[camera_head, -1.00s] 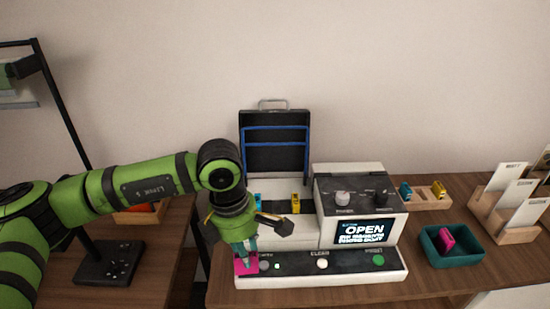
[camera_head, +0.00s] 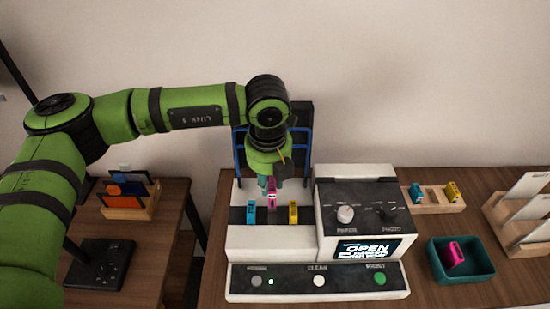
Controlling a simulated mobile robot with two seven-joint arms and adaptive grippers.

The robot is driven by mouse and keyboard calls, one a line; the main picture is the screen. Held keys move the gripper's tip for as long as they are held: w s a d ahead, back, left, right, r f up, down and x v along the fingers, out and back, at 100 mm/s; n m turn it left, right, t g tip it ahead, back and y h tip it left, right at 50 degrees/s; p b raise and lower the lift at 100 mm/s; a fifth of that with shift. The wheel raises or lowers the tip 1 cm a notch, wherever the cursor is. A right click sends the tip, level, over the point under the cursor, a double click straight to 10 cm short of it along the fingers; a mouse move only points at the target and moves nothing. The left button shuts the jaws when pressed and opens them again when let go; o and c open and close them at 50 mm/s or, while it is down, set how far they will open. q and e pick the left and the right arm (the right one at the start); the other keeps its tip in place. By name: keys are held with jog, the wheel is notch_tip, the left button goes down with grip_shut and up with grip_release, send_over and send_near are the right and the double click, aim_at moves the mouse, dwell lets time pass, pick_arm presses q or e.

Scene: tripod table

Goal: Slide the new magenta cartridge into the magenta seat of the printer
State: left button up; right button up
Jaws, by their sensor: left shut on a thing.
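My left gripper (camera_head: 270,184) is shut on a magenta cartridge (camera_head: 272,199) and points down over the printer's cartridge bay. The cartridge is upright between the cyan cartridge (camera_head: 251,212) and the yellow cartridge (camera_head: 293,212), slightly higher than both. I cannot tell whether its lower end is inside the magenta seat or just above it. The white printer (camera_head: 268,240) has its dark lid raised behind my arm, and its screen (camera_head: 366,249) reads OPEN. My right gripper is not in view.
A teal bin (camera_head: 435,268) at the right holds another magenta cartridge (camera_head: 455,254). Behind it, a wooden holder (camera_head: 432,209) carries a cyan and a yellow cartridge. Card stands (camera_head: 510,235) are at the far right. A wooden organizer (camera_head: 130,210) stands on the left table.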

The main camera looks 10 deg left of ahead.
aim_at(269, 197)
pick_arm(q)
jog(key=shift+s+f+b, duration=0.3)
jog(key=shift+f, duration=0.3)
jog(key=shift+s+f+b, duration=0.25)
jog(key=shift+f, duration=0.35)
jog(key=shift+w+f, duration=0.15)
jog(key=shift+f, duration=0.8)
jog(key=shift+b, duration=0.3)
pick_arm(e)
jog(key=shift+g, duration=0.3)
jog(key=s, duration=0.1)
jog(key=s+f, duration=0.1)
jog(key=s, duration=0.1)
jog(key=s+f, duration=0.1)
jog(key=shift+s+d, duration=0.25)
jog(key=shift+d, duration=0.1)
pick_arm(q)
jog(key=shift+f, duration=0.15)
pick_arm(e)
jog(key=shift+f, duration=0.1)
pick_arm(q)
jog(key=shift+f+b, duration=1.8)
jog(key=shift+b, duration=0.45)
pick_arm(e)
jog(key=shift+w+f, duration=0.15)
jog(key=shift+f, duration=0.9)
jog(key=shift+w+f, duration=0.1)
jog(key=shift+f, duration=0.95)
